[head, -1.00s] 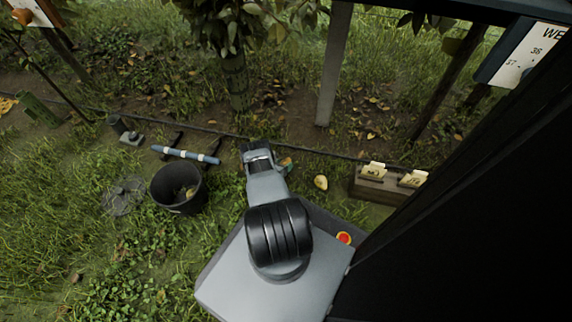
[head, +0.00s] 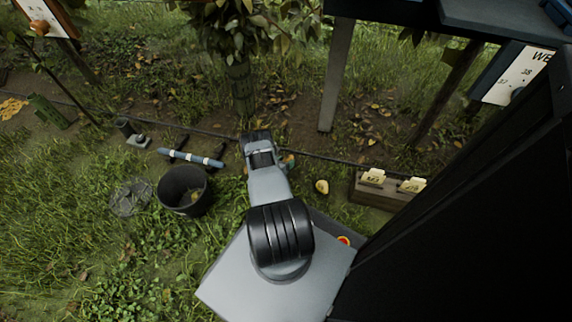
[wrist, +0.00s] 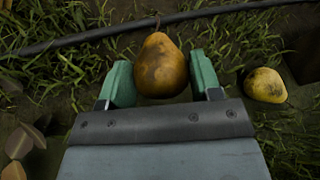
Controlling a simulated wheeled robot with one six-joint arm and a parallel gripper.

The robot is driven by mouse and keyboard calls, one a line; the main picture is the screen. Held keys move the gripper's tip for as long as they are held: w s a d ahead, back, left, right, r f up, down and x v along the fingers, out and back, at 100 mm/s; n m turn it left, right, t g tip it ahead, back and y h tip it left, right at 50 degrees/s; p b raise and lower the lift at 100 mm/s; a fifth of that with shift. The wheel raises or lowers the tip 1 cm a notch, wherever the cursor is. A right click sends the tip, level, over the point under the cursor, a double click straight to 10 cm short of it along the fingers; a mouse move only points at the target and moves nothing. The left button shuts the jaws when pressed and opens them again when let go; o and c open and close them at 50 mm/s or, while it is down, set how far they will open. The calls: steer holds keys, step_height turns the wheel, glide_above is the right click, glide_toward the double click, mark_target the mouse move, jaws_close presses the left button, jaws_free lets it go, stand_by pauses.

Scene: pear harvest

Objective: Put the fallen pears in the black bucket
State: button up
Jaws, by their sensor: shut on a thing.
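My gripper (wrist: 162,80) is shut on a brown-yellow pear (wrist: 161,66), with one green finger on each side of it in the wrist view. In the head view my arm hides the gripper and this pear. A yellow pear (head: 322,187) lies on the ground right of my arm; it also shows at the right in the wrist view (wrist: 265,85). The black bucket (head: 172,201) stands upright on the grass left of my arm. A yellowish pear (head: 195,196) shows inside it.
A wooden box with labelled cards (head: 384,193) sits at the right. A blue and white tube (head: 190,158) lies behind the bucket. A dark hose (wrist: 75,38) crosses the ground. A tree trunk (head: 241,88) and a grey post (head: 333,85) stand behind.

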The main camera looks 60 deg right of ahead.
mark_target(286, 160)
steer(key=shift+r+p, duration=0.6)
steer(key=shift+r, duration=1.15)
